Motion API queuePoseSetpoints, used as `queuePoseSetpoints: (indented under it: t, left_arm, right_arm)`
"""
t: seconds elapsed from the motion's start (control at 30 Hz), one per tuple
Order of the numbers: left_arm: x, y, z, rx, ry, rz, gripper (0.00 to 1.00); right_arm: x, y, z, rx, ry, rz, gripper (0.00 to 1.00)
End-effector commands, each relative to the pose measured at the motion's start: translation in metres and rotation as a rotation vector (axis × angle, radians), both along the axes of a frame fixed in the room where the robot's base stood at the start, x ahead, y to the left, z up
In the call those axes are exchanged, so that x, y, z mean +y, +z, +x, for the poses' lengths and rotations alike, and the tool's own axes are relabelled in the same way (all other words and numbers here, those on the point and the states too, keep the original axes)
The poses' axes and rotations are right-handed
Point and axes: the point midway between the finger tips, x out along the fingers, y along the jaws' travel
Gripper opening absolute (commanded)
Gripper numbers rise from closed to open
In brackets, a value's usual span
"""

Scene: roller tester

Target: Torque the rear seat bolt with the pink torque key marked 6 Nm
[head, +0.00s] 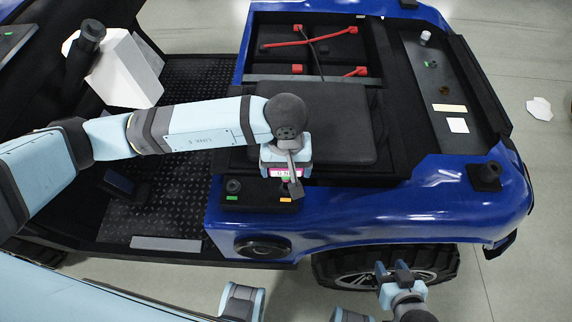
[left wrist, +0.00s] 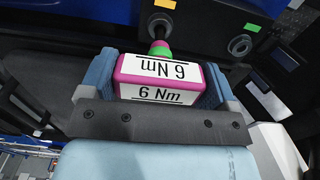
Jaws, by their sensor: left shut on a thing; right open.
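My left gripper (head: 284,172) is shut on the pink torque key (head: 279,173) above the black panel beside the seat. In the left wrist view the key (left wrist: 158,76) is a white block with pink edges, marked 6 Nm, between both fingers. Its green collar and pink neck point at a dark round fitting (left wrist: 157,22) by a yellow tag. I cannot tell whether the tip is seated in it. A second round bolt fitting (head: 233,186) has a green tag. The black seat (head: 330,120) lies behind. My right gripper (head: 394,272) is open and empty near the wheel.
The black panel (head: 252,207) sits on the blue body (head: 370,213) of the vehicle. Red clamps (head: 297,69) are in the open bay behind the seat. A tray (head: 425,80) with small parts and labels is at right. The floor right of the vehicle is mostly clear.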

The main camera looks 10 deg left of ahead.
Motion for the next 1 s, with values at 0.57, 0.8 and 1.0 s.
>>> queuePoseSetpoints:
  t: [0.57, 0.8, 1.0]
  left_arm:
    - [-0.0001, -0.0039, 0.0001, 0.0, 0.0, 0.0, 0.26]
    - [0.0, -0.0047, 0.0, 0.0, 0.0, 0.0, 0.26]
    - [0.0, -0.0051, -0.0001, 0.0, 0.0, 0.0, 0.26]
  right_arm:
    - [-0.0001, -0.0031, 0.0008, -0.004, -0.001, 0.001, 0.43]
    - [-0.0001, -0.0058, 0.0007, -0.003, -0.001, 0.0, 0.43]
    - [-0.0001, -0.0082, 0.0004, -0.002, -0.001, 0.0, 0.43]
